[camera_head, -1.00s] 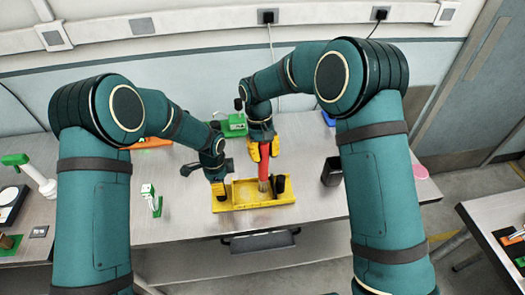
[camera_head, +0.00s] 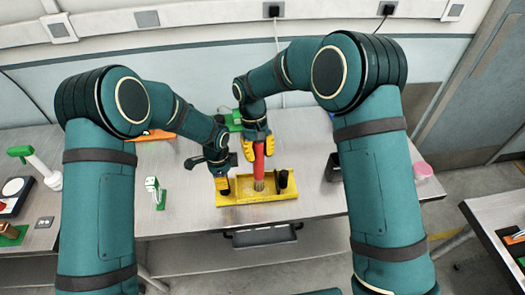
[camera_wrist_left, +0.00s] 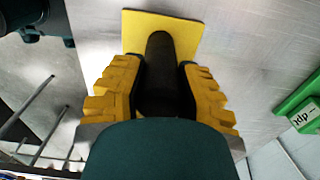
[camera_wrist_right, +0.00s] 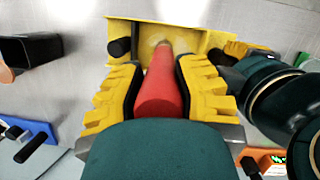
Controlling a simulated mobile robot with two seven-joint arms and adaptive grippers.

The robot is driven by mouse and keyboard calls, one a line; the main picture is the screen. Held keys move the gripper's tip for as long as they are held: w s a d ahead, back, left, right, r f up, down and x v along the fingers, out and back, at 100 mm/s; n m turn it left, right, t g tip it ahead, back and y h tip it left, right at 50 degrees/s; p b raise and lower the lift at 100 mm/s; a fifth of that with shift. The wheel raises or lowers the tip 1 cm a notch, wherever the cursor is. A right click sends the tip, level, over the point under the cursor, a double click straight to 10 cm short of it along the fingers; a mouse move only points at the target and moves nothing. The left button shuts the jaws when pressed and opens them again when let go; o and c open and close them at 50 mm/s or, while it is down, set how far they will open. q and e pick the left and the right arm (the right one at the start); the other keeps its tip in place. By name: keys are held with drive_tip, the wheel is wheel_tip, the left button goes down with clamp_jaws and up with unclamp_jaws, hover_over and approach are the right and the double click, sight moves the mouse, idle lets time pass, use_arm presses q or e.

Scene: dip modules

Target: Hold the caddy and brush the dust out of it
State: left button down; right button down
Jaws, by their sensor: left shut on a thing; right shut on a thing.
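The yellow caddy (camera_head: 257,199) is a shallow tray at the table's front edge, with a black post at each end. My left gripper (camera_head: 222,178) is shut on the left black post (camera_wrist_left: 158,48), at the caddy's left end. The right black post (camera_head: 283,178) stands free. My right gripper (camera_head: 258,144) is shut on the red handle of the brush (camera_head: 258,162). The brush points down into the middle of the caddy, its pale bristles at the floor. A pale patch shows around the brush tip in the right wrist view; I cannot tell whether it is dust.
A black cup (camera_head: 333,168) and a pink cup (camera_head: 423,170) stand right of the caddy. A green-and-white piece (camera_head: 154,191) is at the left. A green object (camera_head: 232,120) and an orange one (camera_head: 152,135) lie behind. Bare tabletop lies between the caddy and the black cup.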

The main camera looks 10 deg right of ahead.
drive_tip(key=shift+a, duration=3.4)
drive_tip(key=shift+s+d+r, duration=0.1)
drive_tip(key=shift+d+r, duration=0.1)
drive_tip(key=shift+d, duration=1.65)
drive_tip(key=shift+d+r, duration=0.2)
drive_tip(key=shift+d, duration=1.65)
drive_tip(key=shift+s+d+f, duration=0.2)
drive_tip(key=shift+s+d, duration=0.55)
drive_tip(key=shift+d, duration=0.3)
drive_tip(key=shift+a+f, duration=0.1)
drive_tip(key=shift+a, duration=0.95)
drive_tip(key=shift+a, duration=0.1)
drive_tip(key=shift+a+f, duration=0.1)
drive_tip(key=shift+a, duration=0.75)
